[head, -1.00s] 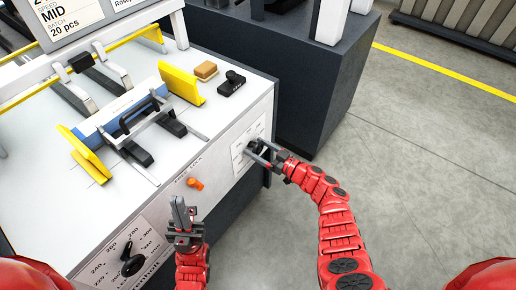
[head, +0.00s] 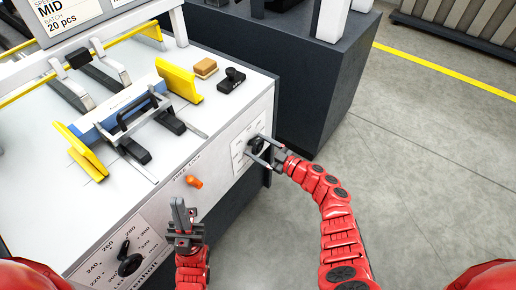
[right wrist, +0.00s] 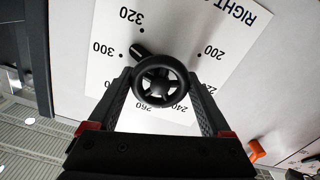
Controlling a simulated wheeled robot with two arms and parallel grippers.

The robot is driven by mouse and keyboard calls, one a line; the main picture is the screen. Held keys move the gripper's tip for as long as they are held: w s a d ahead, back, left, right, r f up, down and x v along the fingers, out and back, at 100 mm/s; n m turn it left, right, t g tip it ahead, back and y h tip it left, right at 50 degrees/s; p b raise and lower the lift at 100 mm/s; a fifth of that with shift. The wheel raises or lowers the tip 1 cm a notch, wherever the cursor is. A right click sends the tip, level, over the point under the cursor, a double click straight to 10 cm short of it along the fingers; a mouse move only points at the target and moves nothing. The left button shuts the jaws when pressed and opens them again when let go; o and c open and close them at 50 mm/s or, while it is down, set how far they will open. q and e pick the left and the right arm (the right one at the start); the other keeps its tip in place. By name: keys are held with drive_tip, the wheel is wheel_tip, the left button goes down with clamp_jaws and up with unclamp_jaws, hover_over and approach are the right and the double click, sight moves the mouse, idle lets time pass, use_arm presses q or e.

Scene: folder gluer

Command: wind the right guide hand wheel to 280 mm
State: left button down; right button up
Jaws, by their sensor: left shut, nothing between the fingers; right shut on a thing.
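The right guide hand wheel (right wrist: 160,82) is a black spoked wheel on a white dial plate (right wrist: 110,75) with printed numbers. In the right wrist view its black knob lies between the 300 and 320 marks. The 280 mark is hidden behind a finger. My right gripper (right wrist: 160,85) is shut on the wheel, one finger on each side of the rim. In the head view the right gripper (head: 268,153) is at the machine's front panel, largely covering the wheel. My left gripper (head: 180,208) is shut and empty, in front of the panel, fingers upward.
An orange knob (head: 194,182) sticks out of the panel between the grippers. Another black hand wheel (head: 130,264) with its dial is at lower left. Yellow guides (head: 180,82), a tan block (head: 205,68) and a black device (head: 232,80) are on the machine top. Floor at right is clear.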

drive_tip(key=n+b, duration=0.1)
drive_tip(key=n, duration=0.1)
drive_tip(key=n+b, duration=0.2)
drive_tip(key=n, duration=0.1)
drive_tip(key=shift+s+f+n, duration=0.1)
drive_tip(key=shift+f+n, duration=0.2)
drive_tip(key=n+b, duration=0.4)
drive_tip(key=n, duration=0.1)
drive_tip(key=shift+b, duration=0.35)
drive_tip(key=shift+r+n+b, duration=0.15)
drive_tip(key=shift+n+b, duration=0.8)
drive_tip(key=shift+n, duration=0.25)
drive_tip(key=o, duration=1.2)
drive_tip(key=shift+c, duration=0.2)
